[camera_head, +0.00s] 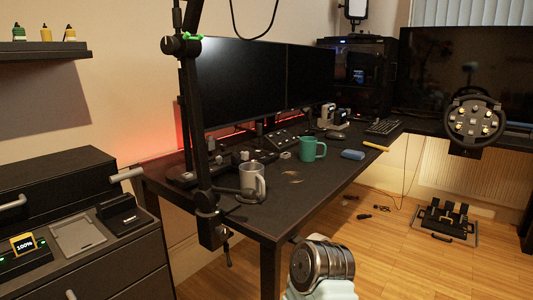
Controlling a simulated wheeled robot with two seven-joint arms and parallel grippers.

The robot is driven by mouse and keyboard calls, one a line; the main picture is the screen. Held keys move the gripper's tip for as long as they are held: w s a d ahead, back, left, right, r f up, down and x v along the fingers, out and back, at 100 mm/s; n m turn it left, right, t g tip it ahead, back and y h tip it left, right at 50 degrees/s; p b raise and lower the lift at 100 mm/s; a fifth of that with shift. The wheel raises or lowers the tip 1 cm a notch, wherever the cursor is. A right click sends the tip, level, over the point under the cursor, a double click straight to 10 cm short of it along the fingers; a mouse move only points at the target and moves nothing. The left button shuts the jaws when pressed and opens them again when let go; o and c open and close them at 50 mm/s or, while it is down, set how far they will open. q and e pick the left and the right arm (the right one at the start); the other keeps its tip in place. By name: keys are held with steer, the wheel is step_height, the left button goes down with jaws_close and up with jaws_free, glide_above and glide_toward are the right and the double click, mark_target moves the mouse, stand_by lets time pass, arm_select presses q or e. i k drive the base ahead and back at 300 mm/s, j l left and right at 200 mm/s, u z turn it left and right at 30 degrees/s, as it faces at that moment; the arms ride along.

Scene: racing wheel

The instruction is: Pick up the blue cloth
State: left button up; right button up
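A small blue folded bundle (352,155), which looks like the blue cloth, lies on the dark desk (275,215) near its front right edge. It is right of a green mug (312,149) and left of a yellow stick-like item (375,145). It is small in the view, so its folds are hard to make out. No gripper fingers show in the head view, and nothing touches the blue bundle.
A grey mug (252,182) stands near the desk's front left. A black monitor arm post (200,130) is clamped at the desk's left edge. Two monitors (245,80) stand behind. Pedals (447,220) sit on the floor. The desk front between mug and bundle is mostly clear.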

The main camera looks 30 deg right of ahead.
mark_target(356, 155)
steer(key=l+u, duration=0.1)
steer(key=u, duration=0.75)
steer(key=l+u, duration=0.1)
steer(key=u, duration=0.35)
steer(key=k+u, duration=0.1)
steer(key=u, duration=0.3)
steer(key=l+u, duration=0.1)
steer(key=u, duration=0.35)
steer(key=k+u, duration=0.1)
steer(key=u, duration=0.3)
steer(key=k+l+u, duration=0.3)
steer(key=k+u, duration=0.15)
steer(key=k, duration=0.35)
steer(key=k+u, duration=0.4)
steer(key=k, duration=0.4)
steer(key=k+j+u, duration=0.3)
steer(key=k+u, duration=0.15)
steer(key=k, duration=0.35)
steer(key=k+z, duration=0.15)
steer(key=k, duration=0.35)
steer(key=k+z, duration=0.2)
steer(key=k, duration=0.35)
steer(key=k+l+z, duration=0.15)
steer(key=k, duration=0.35)
steer(key=k+l+z, duration=0.2)
steer(key=k, duration=0.3)
steer(key=l, duration=0.1)
